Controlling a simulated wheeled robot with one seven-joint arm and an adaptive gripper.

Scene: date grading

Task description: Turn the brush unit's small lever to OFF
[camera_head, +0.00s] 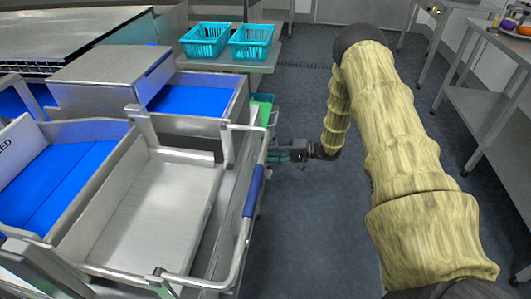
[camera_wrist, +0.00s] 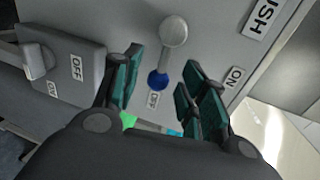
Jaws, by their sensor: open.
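A lever with a silver ball knob (camera_wrist: 173,32) and a blue hub (camera_wrist: 157,80) is on a grey panel in the wrist view. An OFF label (camera_wrist: 153,99) lies just below the hub, an ON label (camera_wrist: 233,77) to its right. The lever points up, away from the OFF label. My gripper (camera_wrist: 163,68) is open, with teal-padded fingers on either side of the hub; I cannot tell whether they touch the lever. In the head view my gripper (camera_head: 287,154) is at the machine's right side, and the lever is not discernible.
A second silver lever (camera_wrist: 37,62) is on a grey box at left, with its own OFF (camera_wrist: 77,67) and ON labels. A partly seen sign (camera_wrist: 264,17) is above right. A blue-gripped rail (camera_head: 253,190) runs near my gripper. Teal baskets (camera_head: 205,40) stand behind.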

